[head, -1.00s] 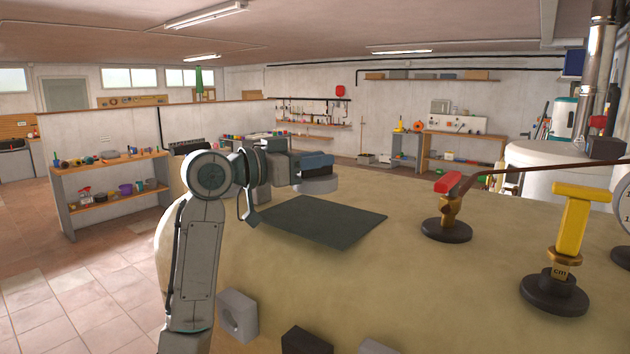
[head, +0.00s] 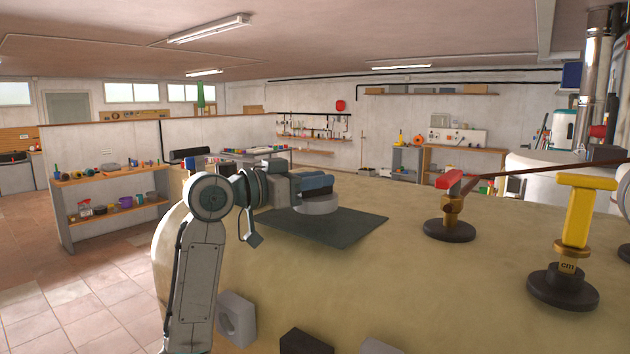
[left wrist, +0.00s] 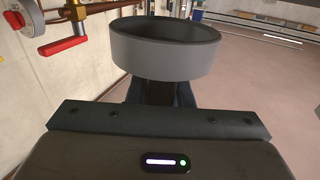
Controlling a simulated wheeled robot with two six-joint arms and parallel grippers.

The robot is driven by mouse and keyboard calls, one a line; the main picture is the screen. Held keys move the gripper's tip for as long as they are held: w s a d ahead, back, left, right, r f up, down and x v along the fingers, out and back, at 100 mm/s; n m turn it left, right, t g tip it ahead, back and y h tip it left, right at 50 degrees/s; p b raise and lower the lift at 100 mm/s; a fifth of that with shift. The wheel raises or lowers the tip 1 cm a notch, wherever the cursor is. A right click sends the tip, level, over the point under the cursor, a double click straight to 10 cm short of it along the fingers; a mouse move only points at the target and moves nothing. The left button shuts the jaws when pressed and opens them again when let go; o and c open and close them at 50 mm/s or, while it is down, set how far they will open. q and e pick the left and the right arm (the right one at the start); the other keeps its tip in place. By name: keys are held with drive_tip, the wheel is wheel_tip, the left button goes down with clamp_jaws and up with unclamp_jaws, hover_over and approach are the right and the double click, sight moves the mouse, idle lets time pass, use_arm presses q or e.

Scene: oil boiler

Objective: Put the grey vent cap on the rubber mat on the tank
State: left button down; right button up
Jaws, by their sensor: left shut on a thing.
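The grey vent cap (head: 316,203) is a short round grey piece, in the head view over the far part of the dark rubber mat (head: 335,230). The mat lies flat on the beige tank (head: 420,280). My left gripper (head: 315,184) is shut on the cap from above. I cannot tell whether the cap's underside touches the mat. In the left wrist view the cap (left wrist: 165,62) shows as a grey ring with a dark hollow, beyond the gripper body; the fingers (left wrist: 160,92) are mostly hidden. My right gripper is not in view.
A red-handled valve (head: 450,212) and a yellow T-shaped fitting (head: 575,235) stand on the tank right of the mat. A grey block with a hole (head: 236,318) and a dark block (head: 305,342) are at the near edge. The tank top between is clear.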

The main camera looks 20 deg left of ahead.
use_arm(q)
drive_tip(key=c, duration=1.3)
unclamp_jaws()
drive_tip(key=shift+w+d+f, duration=0.1)
drive_tip(key=shift+w+f, duration=0.05)
drive_tip(key=shift+f, duration=0.7)
drive_tip(key=shift+r, duration=0.35)
drive_tip(key=shift+r+p, duration=0.35)
drive_tip(key=shift+r, duration=0.1)
drive_tip(key=shift+s+a+f+b, duration=0.2)
drive_tip(key=shift+s+a+b, duration=0.3)
drive_tip(key=shift+b, duration=0.05)
drive_tip(key=shift+s+a+f+b, duration=0.2)
drive_tip(key=shift+s+a+b, duration=0.25)
drive_tip(key=shift+s+b, duration=0.05)
drive_tip(key=r+b+v, duration=0.1)
drive_tip(key=b+v, duration=0.2)
drive_tip(key=v, duration=0.6)
drive_tip(key=shift+a, duration=0.2)
drive_tip(key=shift+r, duration=0.1)
